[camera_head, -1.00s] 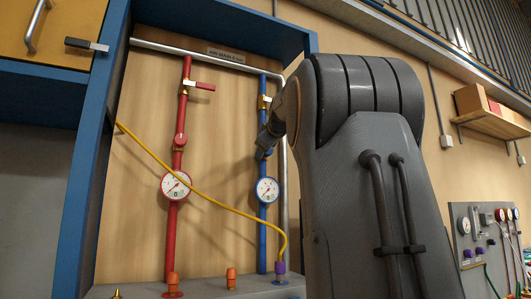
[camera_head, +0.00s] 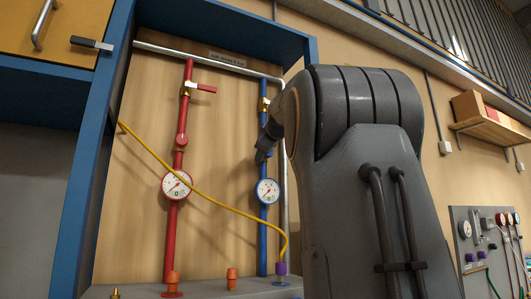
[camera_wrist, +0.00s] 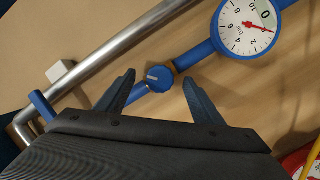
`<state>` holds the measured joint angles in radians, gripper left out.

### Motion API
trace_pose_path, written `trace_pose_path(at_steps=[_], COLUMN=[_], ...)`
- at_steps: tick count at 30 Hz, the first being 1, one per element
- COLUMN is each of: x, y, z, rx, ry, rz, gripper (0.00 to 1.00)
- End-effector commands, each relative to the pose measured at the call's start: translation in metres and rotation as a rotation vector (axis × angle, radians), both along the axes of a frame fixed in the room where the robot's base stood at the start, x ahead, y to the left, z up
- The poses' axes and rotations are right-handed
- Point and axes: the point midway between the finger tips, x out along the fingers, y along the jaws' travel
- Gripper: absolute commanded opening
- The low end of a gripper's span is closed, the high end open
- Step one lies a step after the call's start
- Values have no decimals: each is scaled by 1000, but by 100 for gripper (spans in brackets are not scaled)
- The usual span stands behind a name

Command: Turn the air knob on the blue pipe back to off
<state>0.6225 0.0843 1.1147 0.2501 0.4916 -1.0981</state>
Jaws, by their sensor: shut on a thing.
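The blue pipe (camera_head: 262,246) runs upright on the wooden panel in the head view and crosses the wrist view diagonally. The round blue air knob (camera_wrist: 159,78), with a pale mark on its face, shows between my fingers in the wrist view. In the head view my gripper (camera_head: 263,153) is at the pipe above the blue-rimmed gauge (camera_head: 267,191) and hides the knob. The gauge also shows close up in the wrist view (camera_wrist: 245,28), with a red needle.
A red pipe (camera_head: 171,240) with a lever valve and its own gauge (camera_head: 176,185) stands to the left. A yellow hose (camera_head: 215,204) hangs across both pipes. A metal pipe (camera_head: 284,195) runs close to the right of the blue pipe. A blue frame (camera_head: 98,150) borders the panel.

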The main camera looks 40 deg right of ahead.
Motion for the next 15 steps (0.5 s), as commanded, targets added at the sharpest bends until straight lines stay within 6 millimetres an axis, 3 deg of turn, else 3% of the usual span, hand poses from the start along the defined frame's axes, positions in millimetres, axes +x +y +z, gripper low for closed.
trace_pose_path(at_steps=[1,8,9,10,15], x=[1,0,0,1,1], y=[-12,-15,-16,-18,-21], z=[-12,-12,-12,-12,-11], rx=[-322,-420,-435,-446,-485], ry=[188,213,218,220,226], rz=[13,8,7,7,7], gripper=[30,31,23,4,4])
